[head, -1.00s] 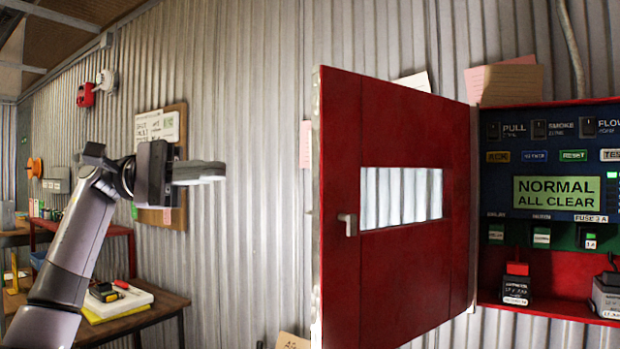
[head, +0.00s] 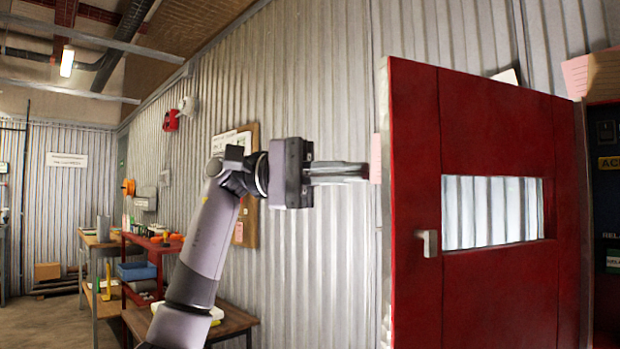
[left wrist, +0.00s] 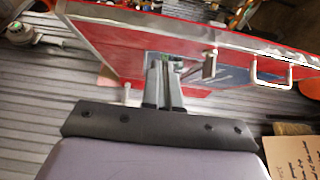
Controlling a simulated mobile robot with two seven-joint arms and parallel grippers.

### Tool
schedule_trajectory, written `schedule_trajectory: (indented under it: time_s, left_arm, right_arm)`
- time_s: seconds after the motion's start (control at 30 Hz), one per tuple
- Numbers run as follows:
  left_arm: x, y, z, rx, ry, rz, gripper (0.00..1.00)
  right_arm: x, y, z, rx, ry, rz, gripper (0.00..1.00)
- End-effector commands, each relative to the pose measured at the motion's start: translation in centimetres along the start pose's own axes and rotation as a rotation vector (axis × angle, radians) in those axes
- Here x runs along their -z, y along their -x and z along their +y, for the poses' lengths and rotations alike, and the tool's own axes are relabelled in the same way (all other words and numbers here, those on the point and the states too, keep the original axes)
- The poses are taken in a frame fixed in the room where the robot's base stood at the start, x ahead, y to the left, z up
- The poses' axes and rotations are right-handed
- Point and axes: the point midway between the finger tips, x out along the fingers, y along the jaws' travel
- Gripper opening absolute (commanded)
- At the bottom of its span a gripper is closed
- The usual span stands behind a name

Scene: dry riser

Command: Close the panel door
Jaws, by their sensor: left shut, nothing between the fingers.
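The red panel door (head: 485,290) stands open in the head view, hinged at its right side. It has a small window (head: 492,210) and a light handle (head: 428,243) near its free left edge. The door (left wrist: 115,38) also shows in the left wrist view, tilted across the top. My left gripper (head: 362,171) is shut and empty, just left of the door's free edge in the head view. In the left wrist view its fingers (left wrist: 163,68) overlap the door and window area; I cannot tell whether they touch. My right gripper is not in view.
The panel box (head: 605,185) shows only partly at the right edge. A corrugated metal wall runs behind the door. A wooden table (head: 228,322) and a red shelf (head: 150,245) stand along the wall at left. Open floor (head: 50,325) lies at far left.

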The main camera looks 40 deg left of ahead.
Motion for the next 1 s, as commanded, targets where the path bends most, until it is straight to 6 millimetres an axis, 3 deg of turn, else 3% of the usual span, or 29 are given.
schedule_trajectory:
  time_s: [0.3, 1.0]
  left_arm:
    - [-2.3, -2.0, -0.1, -0.001, -0.002, 0.001, 0.00]
    - [-2.8, -3.0, 0.0, -0.001, -0.002, 0.010, 0.00]
  right_arm:
    - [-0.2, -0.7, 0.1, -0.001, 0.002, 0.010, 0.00]
    - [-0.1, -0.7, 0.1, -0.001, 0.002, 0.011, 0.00]
